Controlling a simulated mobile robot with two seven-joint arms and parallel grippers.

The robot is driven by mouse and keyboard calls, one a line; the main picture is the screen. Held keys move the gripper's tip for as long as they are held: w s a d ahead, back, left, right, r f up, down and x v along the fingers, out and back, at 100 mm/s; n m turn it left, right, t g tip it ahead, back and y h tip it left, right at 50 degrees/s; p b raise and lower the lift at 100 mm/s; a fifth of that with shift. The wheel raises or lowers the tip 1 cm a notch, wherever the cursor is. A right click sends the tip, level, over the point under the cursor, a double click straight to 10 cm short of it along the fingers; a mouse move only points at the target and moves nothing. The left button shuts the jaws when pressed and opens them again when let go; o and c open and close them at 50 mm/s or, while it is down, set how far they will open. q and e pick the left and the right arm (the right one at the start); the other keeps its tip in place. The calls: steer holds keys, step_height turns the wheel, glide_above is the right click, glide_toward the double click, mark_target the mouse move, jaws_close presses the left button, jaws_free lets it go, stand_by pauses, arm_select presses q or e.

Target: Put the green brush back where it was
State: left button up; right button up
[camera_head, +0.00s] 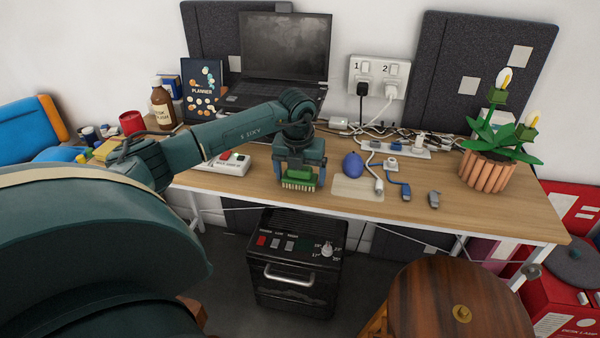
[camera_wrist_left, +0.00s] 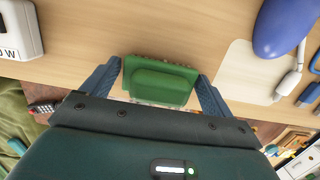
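The green brush (camera_head: 299,179) is at the desk's front edge, below the laptop, with its pale bristles toward me. In the left wrist view, the green brush (camera_wrist_left: 160,82) sits between the two blue-grey fingers, which appear to press on its two ends. My left gripper (camera_head: 300,172) points down at the desk and is shut on the brush; it also shows in the left wrist view (camera_wrist_left: 160,80). I cannot tell whether the brush touches the desk top. My right gripper is not in view.
A pale flat mat (camera_head: 350,192) and a blue rounded object (camera_head: 353,164) lie right of the brush, with cables and USB plugs (camera_head: 405,190) beyond. A white switch box (camera_head: 233,162) stands left. The laptop (camera_head: 285,60) is behind; a plant pot (camera_head: 487,171) stands at the right.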

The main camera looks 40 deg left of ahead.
arm_select(q)
steer(key=shift+o, duration=0.7)
